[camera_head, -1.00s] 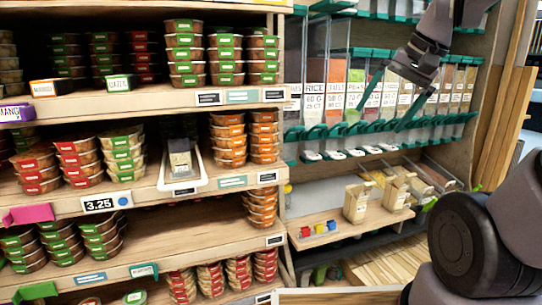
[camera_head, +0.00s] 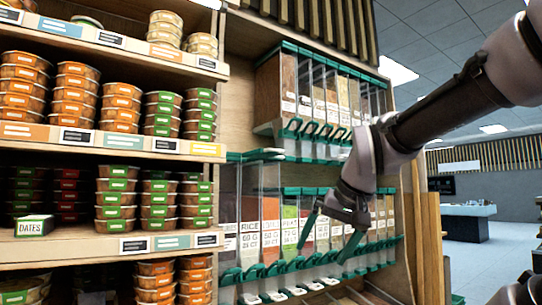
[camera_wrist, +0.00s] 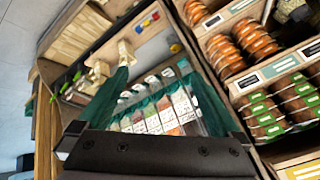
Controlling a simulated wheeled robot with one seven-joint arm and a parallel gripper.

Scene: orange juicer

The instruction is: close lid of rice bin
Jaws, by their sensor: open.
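The rice bin (camera_head: 249,228) is a clear bin with a white RICE label, near the left end of the lower bin row in the head view. Clear panels with teal top edges (camera_head: 265,154) rise higher at this end than the neighbouring teal tops; I cannot tell which one is the rice bin's lid. My gripper (camera_head: 330,231) is open and empty, in front of the bins to the right of the rice bin. In the wrist view my gripper (camera_wrist: 155,72) has its teal fingers spread, with labelled bins (camera_wrist: 155,122) between them. Contact is not clear.
An upper row of clear bins (camera_head: 318,95) hangs above. Shelves of stacked tubs (camera_head: 115,205) stand at the left. A wooden post (camera_head: 428,245) edges the right side, with open room beyond. A shelf with small coloured blocks (camera_wrist: 147,21) shows in the wrist view.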

